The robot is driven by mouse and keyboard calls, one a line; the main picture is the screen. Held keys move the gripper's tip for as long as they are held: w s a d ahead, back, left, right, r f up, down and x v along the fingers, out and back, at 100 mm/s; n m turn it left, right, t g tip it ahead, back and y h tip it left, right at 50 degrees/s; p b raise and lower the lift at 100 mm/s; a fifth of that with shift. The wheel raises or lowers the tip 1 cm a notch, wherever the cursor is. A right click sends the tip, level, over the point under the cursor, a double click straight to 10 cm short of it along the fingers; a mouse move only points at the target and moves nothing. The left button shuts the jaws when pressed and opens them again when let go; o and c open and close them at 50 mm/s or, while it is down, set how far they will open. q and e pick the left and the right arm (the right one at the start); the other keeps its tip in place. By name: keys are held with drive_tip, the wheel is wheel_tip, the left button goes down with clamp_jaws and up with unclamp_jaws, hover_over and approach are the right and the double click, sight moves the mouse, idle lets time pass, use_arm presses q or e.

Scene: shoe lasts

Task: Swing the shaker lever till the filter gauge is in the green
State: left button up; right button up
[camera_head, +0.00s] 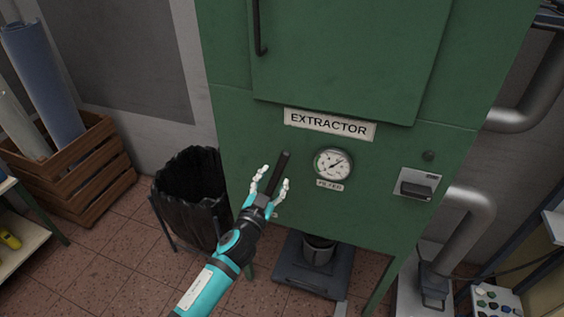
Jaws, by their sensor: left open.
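The green extractor cabinet (290,199) stands in front of me with an EXTRACTOR plate (330,124). The round filter gauge (333,164) sits below the plate, above a FILTER label. Its needle seems to point to the upper right; the coloured zones are too small to read. The dark shaker lever (282,165) sticks up left of the gauge. My left gripper (272,184) is open, its pale fingers to either side of the lever's lower part as seen from here. I cannot tell whether they touch it. My right gripper is not in view.
A bin with a black bag (192,187) stands left of the cabinet. A wooden crate (82,172) with rolls is at the far left. A switch box (416,186) is on the cabinet's right. A dark container (318,250) sits on a base below.

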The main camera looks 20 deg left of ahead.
sight(280, 167)
use_arm(q)
drive_tip(key=w, duration=0.6)
drive_tip(key=shift+w, duration=0.1)
drive_tip(key=shift+w+d, duration=0.1)
drive_tip(key=shift+w, duration=0.4)
drive_tip(key=c, duration=0.6)
clamp_jaws()
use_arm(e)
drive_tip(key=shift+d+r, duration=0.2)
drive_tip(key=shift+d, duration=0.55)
